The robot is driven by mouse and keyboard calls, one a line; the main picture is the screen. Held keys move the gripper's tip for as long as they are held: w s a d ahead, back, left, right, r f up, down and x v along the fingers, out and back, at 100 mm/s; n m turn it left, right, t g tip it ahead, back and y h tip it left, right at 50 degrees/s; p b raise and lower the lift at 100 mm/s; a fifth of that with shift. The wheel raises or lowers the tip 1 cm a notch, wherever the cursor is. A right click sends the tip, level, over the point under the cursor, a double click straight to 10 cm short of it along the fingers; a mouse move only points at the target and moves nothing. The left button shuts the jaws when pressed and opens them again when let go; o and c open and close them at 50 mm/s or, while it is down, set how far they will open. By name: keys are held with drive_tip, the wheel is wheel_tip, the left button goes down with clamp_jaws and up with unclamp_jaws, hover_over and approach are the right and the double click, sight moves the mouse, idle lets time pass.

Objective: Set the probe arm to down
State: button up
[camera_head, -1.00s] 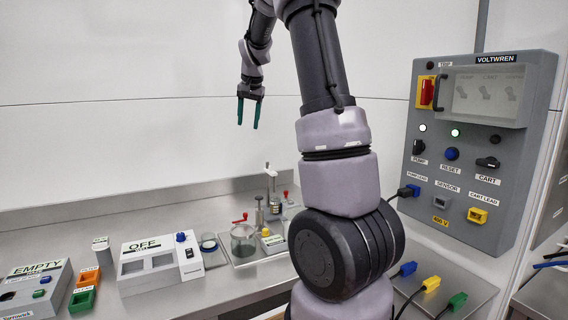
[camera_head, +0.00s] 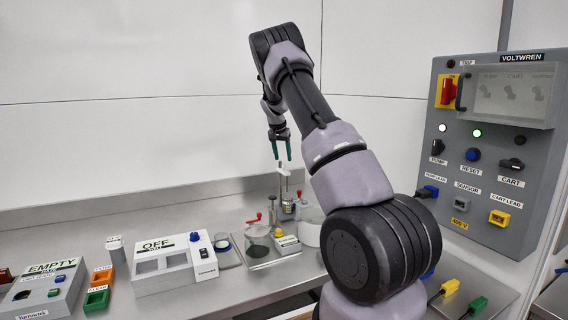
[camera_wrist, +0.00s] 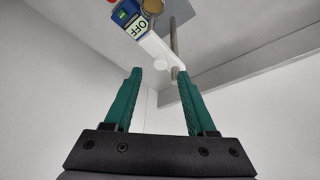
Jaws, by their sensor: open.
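A small stand with a thin upright metal post (camera_head: 281,185) stands on the bench at the middle. In the wrist view, a grey rod (camera_wrist: 173,38) rises beside a slim white arm (camera_wrist: 157,48), which seems to be the probe arm, running from a small box marked OFF (camera_wrist: 130,18). Which way the arm is set is hard to tell. My gripper (camera_head: 282,156) points down above the stand, with green fingers apart and nothing between them. In the wrist view the white arm's end lies just beyond my gripper (camera_wrist: 158,75), near the right fingertip; contact is not clear.
A glass jar (camera_head: 258,240) and a red-handled part (camera_head: 254,219) stand close to the stand. A white box marked OFF (camera_head: 163,268) and a box marked EMPTY (camera_head: 45,290) are to the left. A grey control panel (camera_head: 430,215) stands at the right. Above the bench is open room.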

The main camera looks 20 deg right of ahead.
drive_tip(key=shift+x, duration=1.75)
clamp_jaws()
